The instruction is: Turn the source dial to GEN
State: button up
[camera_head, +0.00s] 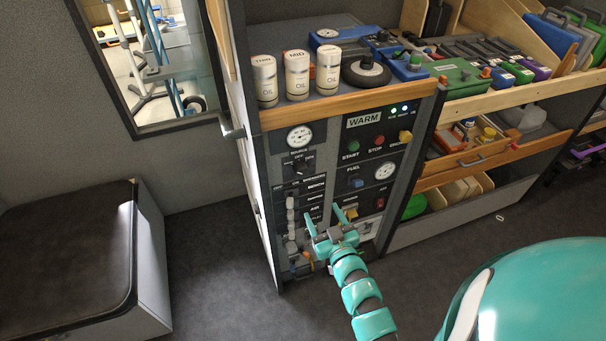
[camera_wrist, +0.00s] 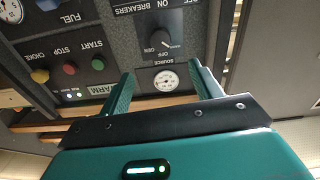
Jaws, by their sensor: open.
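The source dial (camera_head: 301,165) is a dark knob on a black plate on the left side of the control panel, below a round white gauge. In the wrist view, which is upside down, the source dial (camera_wrist: 167,46) shows beyond my fingers, with small OFF and GEN labels beside it. I cannot tell for certain where its pointer stands. My gripper (camera_head: 322,218) is teal, open and empty, in front of the lower panel, below the dial in the head view. In the wrist view my gripper (camera_wrist: 164,82) has its fingers spread, apart from the dial.
The gauge (camera_head: 300,137), START button (camera_head: 353,146), STOP button (camera_head: 379,140) and fuel knob (camera_head: 356,182) lie near the dial. Oil bottles (camera_head: 298,75) stand on the shelf above. A padded bench (camera_head: 65,250) is at the left.

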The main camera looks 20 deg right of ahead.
aim_at(303, 174)
jog(key=w+p, duration=0.1)
jog(key=w, duration=0.9)
jog(key=w+p, duration=0.1)
jog(key=w, duration=0.5)
jog(key=shift+w+a+p, duration=0.1)
jog(key=shift+a+p, duration=0.2)
jog(key=shift+p, duration=0.05)
jog(key=shift+c, duration=0.2)
jog(key=c, duration=0.9)
